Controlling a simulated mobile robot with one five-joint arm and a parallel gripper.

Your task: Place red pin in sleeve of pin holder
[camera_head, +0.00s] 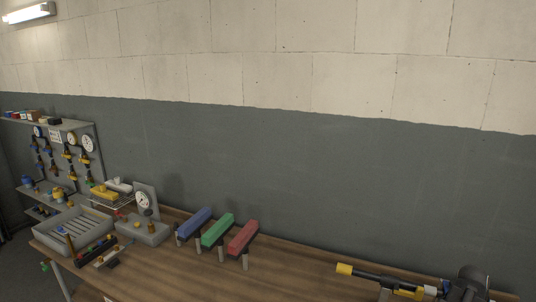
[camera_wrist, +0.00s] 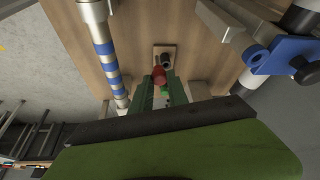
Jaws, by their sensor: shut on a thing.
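In the wrist view, my gripper (camera_wrist: 161,88) reaches over a brown wooden surface, its two green fingers close together. The red pin (camera_wrist: 158,74) shows as a rounded red head at the fingertips, and my gripper is shut on it. A small green piece (camera_wrist: 165,90) shows between the fingers. Just beyond the red head is a dark round sleeve (camera_wrist: 167,60) on a small pale block, which looks like the pin holder (camera_wrist: 165,48). The pin's far end is hidden, and I cannot tell whether it touches the sleeve or is in it. My gripper is not recognisable in the head view.
A post with blue and white bands (camera_wrist: 106,55) stands left of the gripper. A blue bracket (camera_wrist: 285,50) with metal tubes is at right. In the head view, the bench (camera_head: 180,280) holds blue, green and red blocks, grey trays and a yellow-tipped black nozzle (camera_head: 375,276).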

